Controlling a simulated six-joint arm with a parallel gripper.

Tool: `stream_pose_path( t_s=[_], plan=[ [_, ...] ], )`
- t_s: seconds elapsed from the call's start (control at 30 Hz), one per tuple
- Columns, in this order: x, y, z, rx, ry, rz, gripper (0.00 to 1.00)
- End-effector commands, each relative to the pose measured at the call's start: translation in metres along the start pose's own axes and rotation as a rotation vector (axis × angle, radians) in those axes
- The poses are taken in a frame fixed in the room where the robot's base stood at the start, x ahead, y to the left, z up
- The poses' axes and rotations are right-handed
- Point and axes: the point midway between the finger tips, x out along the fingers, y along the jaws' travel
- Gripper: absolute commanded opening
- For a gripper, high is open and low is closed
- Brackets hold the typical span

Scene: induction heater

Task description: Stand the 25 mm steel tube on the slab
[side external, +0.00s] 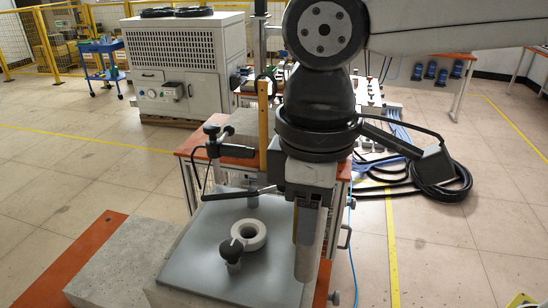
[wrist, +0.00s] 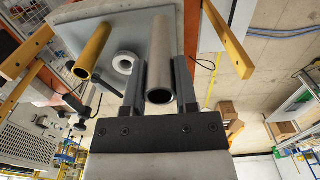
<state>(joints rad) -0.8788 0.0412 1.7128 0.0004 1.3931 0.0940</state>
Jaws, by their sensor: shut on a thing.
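A long grey steel tube (side external: 309,245) hangs upright below my gripper (side external: 311,205) in the side view. In the wrist view the tube (wrist: 160,65) lies between the two fingers of my gripper (wrist: 160,60), which is shut on it. Its open near end faces the wrist camera. The grey flat-topped slab (side external: 205,272) is at the lower middle of the side view. The tube shows in front of the slab's right edge; I cannot tell whether its lower end touches anything. A pale ring (side external: 248,234) lies on the slab and shows in the wrist view (wrist: 124,62).
A black-knobbed fitting (side external: 231,252) stands beside the ring. A brass-coloured tube (wrist: 94,48) is left of my gripper in the wrist view. A black rod on a stand (side external: 238,192) reaches over the slab's back. A concrete block (side external: 120,265) is at the left.

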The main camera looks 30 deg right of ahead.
Motion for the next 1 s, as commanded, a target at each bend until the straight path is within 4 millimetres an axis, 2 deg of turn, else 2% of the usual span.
stream_pose_path(
  t_s=[0.2, 0.53, 0.63, 0.83, 1.0],
  plan=[
    [0.017, 0.001, -0.015, 0.0, 0.002, 0.0, 0.0],
    [0.022, 0.002, -0.019, 0.0, 0.001, 0.0, 0.0],
    [0.03, 0.002, -0.025, 0.0, -0.001, 0.0, 0.0],
    [0.052, 0.002, -0.024, 0.0, 0.0, 0.0, 0.0],
    [0.059, 0.002, -0.024, -0.001, 0.002, 0.0, 0.0]
  ],
)
